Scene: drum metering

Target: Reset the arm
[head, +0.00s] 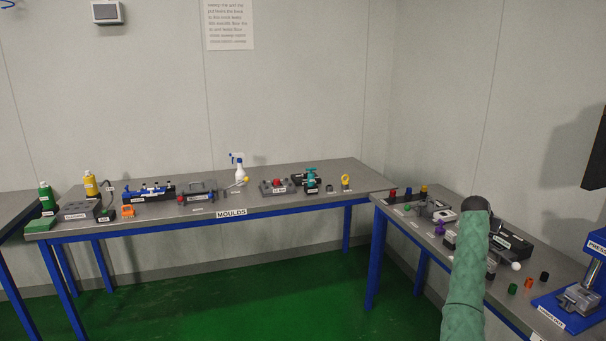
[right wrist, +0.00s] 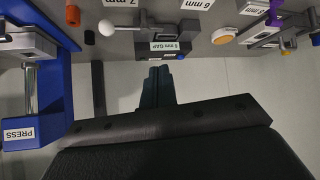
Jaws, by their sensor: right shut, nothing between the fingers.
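My right arm, in a green sleeve, rises in front of the right-hand bench in the head view; its dark end hides part of the bench, and the fingers cannot be made out there. In the right wrist view my right gripper (right wrist: 160,72) has its fingers together and holds nothing. The fingertips are close to the fixture labelled "5 mm GAP" (right wrist: 170,46); I cannot tell if they touch it. My left gripper is not in view.
The blue press (head: 582,297) stands at the right end of the right bench. A white ball knob (right wrist: 106,27) sticks out near my gripper. The long bench labelled MOULDS (head: 232,212) holds several fixtures and a spray bottle (head: 239,170). Green floor (head: 260,285) is clear.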

